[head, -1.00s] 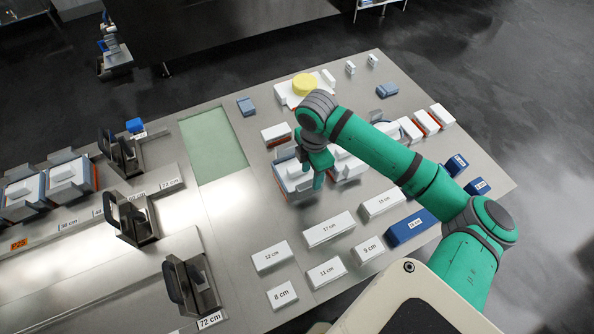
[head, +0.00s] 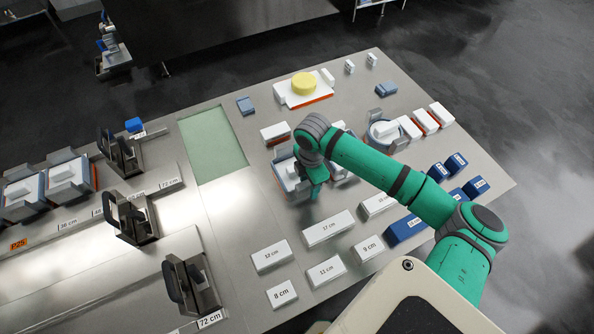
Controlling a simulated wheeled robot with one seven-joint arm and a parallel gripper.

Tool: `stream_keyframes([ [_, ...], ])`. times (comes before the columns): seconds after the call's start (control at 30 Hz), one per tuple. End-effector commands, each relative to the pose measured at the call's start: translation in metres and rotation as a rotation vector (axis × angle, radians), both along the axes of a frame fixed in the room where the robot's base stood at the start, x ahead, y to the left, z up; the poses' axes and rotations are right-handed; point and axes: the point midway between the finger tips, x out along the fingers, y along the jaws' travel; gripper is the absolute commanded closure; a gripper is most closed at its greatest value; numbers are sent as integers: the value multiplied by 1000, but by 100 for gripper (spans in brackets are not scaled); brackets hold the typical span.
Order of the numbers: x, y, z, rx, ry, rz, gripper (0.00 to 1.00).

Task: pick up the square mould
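A square mould (head: 284,171) with blue-grey walls and a white block inside stands on the steel table, left of the middle of the picture. My gripper (head: 315,187) points down at its right side, and my wrist covers part of it. I cannot tell whether the fingers touch the mould or how far apart they are. Another mould or block (head: 345,172) just to the right is mostly hidden behind my arm.
A round mould (head: 376,136) and several white blocks stand behind my forearm. Labelled white blocks (head: 329,229) and blue blocks (head: 404,229) lie in front. A yellow cheese (head: 304,83) sits at the back. A green panel (head: 212,146) on the left is clear.

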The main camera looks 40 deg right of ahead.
Motion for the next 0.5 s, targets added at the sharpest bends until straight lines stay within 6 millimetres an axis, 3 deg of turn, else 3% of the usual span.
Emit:
stream_keyframes([
  [0.03,0,0,0,0,0,0,66],
  [0.17,0,0,0,0,0,0,97],
  [0.2,0,0,0,0,0,0,100],
  [0.5,0,0,0,0,0,0,100],
])
